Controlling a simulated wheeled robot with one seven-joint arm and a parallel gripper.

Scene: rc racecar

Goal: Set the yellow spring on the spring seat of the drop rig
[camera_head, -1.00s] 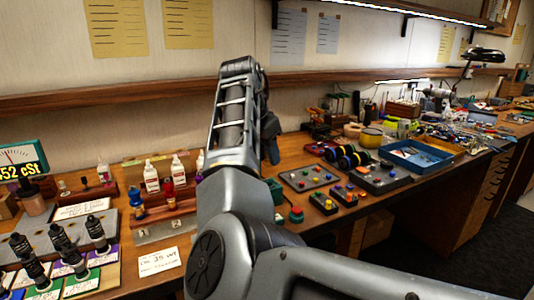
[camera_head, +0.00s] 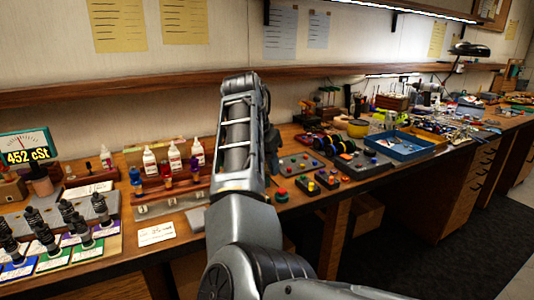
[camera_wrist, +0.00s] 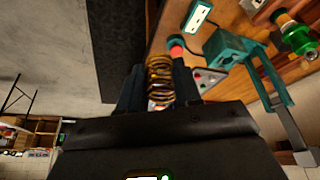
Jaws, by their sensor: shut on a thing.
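The yellow spring (camera_wrist: 160,79) stands between the two fingers of my gripper (camera_wrist: 160,88) in the wrist view. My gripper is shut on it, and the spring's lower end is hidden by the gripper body. A teal frame with a long arm (camera_wrist: 233,48) shows to the right of the spring in the wrist view, apart from it; it may be the drop rig, but I cannot make out a spring seat. In the head view my own arm hides the gripper and the spring.
A red button (camera_wrist: 176,46) and a white socket block (camera_wrist: 197,14) lie close beyond the spring. In the head view the bench holds white bottles (camera_head: 174,158), black shocks (camera_head: 74,219), a blue tray (camera_head: 400,146) and button boxes (camera_head: 308,187). Dark floor (camera_head: 425,245) is free at right.

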